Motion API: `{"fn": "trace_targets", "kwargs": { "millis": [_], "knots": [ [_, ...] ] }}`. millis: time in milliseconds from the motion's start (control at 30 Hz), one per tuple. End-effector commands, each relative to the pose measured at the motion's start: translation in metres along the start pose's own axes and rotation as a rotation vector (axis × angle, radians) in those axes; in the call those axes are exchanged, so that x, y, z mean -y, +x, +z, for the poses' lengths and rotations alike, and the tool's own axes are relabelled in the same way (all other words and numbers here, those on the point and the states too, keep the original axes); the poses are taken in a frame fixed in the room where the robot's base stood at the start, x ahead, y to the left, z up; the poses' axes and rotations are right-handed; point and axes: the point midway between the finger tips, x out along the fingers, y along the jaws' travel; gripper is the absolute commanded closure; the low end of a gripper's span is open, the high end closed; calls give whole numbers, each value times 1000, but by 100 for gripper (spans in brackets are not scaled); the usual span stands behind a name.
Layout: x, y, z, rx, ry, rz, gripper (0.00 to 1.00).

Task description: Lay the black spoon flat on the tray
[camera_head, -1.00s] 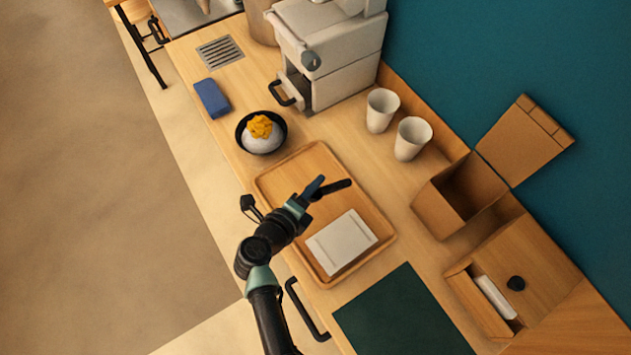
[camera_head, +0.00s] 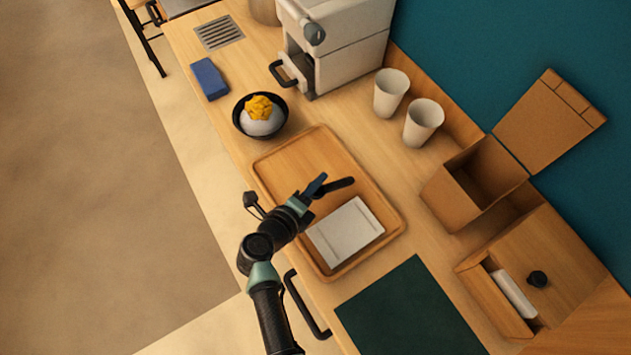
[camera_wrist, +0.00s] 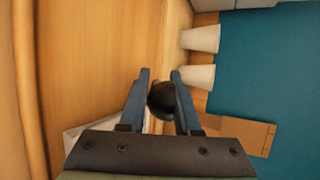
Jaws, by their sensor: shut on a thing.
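The black spoon (camera_head: 338,184) is held in my gripper (camera_head: 317,188), over the wooden tray (camera_head: 285,158). Its dark end sticks out beyond the blue fingers to the right. In the wrist view, the rounded black end of the spoon (camera_wrist: 162,98) sits between the two blue fingers of my gripper (camera_wrist: 160,82). The fingers are shut on it. I cannot tell how high it is above the tray. The rest of the spoon is hidden by the gripper.
A white rectangular item (camera_head: 345,233) lies on the tray's near part; the far part is bare. A black bowl with topped food (camera_head: 261,116) stands beyond the tray. Two white cups (camera_head: 391,94), a cardboard box (camera_head: 455,195) and a dark green mat (camera_head: 405,310) are nearby.

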Motion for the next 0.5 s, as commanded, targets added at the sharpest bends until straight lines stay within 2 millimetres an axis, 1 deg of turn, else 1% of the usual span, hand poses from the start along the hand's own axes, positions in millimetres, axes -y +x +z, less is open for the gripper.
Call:
{"fn": "trace_targets", "kwargs": {
  "millis": [100, 400, 433, 500],
  "knots": [
    [-5, 3, -1, 1, 1, 0, 100],
    [-6, 3, -1, 1, 1, 0, 100],
    [-6, 3, -1, 1, 1, 0, 67],
    [-6, 3, -1, 1, 1, 0, 54]
  ]
}}
